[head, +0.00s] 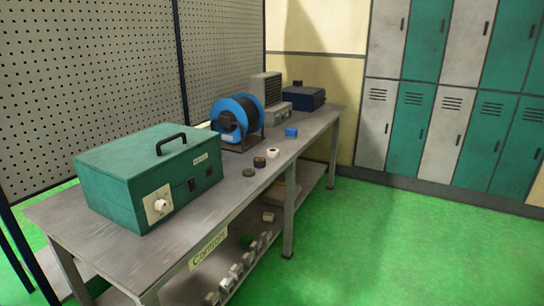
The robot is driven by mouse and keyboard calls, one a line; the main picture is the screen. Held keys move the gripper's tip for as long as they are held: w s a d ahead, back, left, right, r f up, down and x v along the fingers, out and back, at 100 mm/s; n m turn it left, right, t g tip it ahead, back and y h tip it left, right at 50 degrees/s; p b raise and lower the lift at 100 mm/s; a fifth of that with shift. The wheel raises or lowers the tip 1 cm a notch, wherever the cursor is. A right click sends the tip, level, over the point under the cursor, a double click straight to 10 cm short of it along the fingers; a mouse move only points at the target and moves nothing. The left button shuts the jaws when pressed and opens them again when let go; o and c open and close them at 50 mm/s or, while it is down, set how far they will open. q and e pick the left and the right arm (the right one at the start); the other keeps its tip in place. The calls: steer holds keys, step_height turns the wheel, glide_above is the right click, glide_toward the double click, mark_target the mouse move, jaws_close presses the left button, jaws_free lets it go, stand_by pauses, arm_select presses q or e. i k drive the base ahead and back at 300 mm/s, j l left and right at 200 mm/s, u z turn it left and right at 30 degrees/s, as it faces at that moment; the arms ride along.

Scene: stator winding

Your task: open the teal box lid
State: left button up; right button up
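The teal box (143,190) stands at the near left end of the grey workbench in the head view. Its lid (130,148) is closed, with a black handle (171,143) on top. Its front face carries a white plate with a round knob (159,205), dark fittings and a small label. Neither of my grippers shows in the head view.
The workbench (235,209) also holds a blue cable reel (236,118), a grey device (266,90), a dark blue case (304,98), a small blue block (291,132) and tape rolls (260,162). Green floor (400,250) lies open at right.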

mark_target(128, 159)
steer(key=u, duration=0.25)
steer(key=i+l+u, duration=0.2)
steer(key=u, duration=0.2)
steer(key=i+l+u, duration=0.15)
steer(key=l+u, duration=0.2)
steer(key=i+l+u, duration=0.15)
steer(key=l+u, duration=0.65)
steer(key=i+j, duration=0.05)
steer(key=j, duration=0.05)
